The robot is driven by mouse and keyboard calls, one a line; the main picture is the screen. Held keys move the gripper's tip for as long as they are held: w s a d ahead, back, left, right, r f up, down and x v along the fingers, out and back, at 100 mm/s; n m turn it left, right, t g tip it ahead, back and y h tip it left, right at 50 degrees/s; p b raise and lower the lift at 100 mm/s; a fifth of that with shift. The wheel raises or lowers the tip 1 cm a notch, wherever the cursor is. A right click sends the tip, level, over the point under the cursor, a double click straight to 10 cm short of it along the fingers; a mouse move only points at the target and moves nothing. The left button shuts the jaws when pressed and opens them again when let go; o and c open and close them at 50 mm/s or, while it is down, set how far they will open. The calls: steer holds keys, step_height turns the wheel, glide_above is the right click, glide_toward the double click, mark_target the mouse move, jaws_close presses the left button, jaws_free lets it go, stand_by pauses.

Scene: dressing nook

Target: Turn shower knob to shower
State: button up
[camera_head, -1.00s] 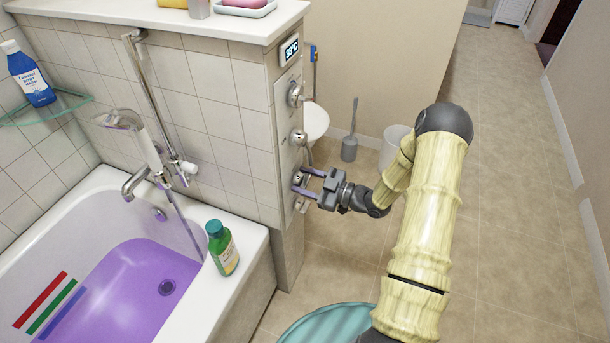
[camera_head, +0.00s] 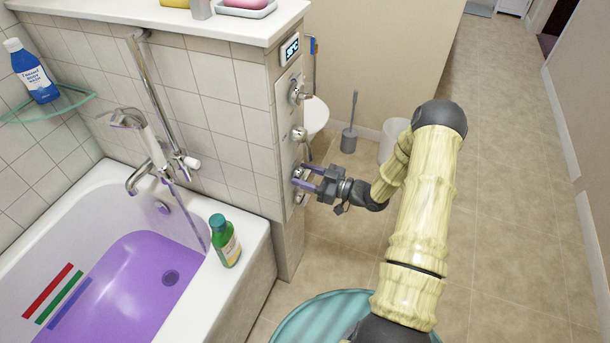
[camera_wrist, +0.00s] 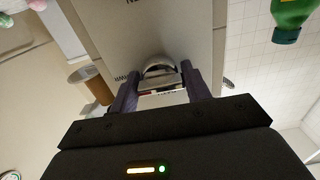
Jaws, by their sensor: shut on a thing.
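A metal panel on the end of the tiled half-wall carries several knobs in a column in the head view. My gripper (camera_head: 304,179) reaches in from the right and is shut on the lower knob (camera_head: 298,172). In the wrist view the silver round knob (camera_wrist: 159,68) sits between my two purple fingers (camera_wrist: 160,90). Lettering shows upside down on the panel around it, partly hidden and too small to read surely. The upper knob (camera_head: 297,95) and the middle knob (camera_head: 299,133) are free above my gripper.
The bathtub (camera_head: 235,252) with purple water lies left of the wall. A green bottle (camera_head: 225,242) stands on its rim. A hand shower (camera_head: 150,140) hangs on the tiles. A teal striped round thing (camera_head: 310,318) lies below my arm. Open floor lies to the right.

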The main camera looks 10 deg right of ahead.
steer(key=o, duration=1)
steer(key=shift+c, duration=0.2)
steer(key=shift+d, duration=0.15)
steer(key=p+v, duration=0.1)
steer(key=v, duration=1.6)
steer(key=shift+r, duration=0.1)
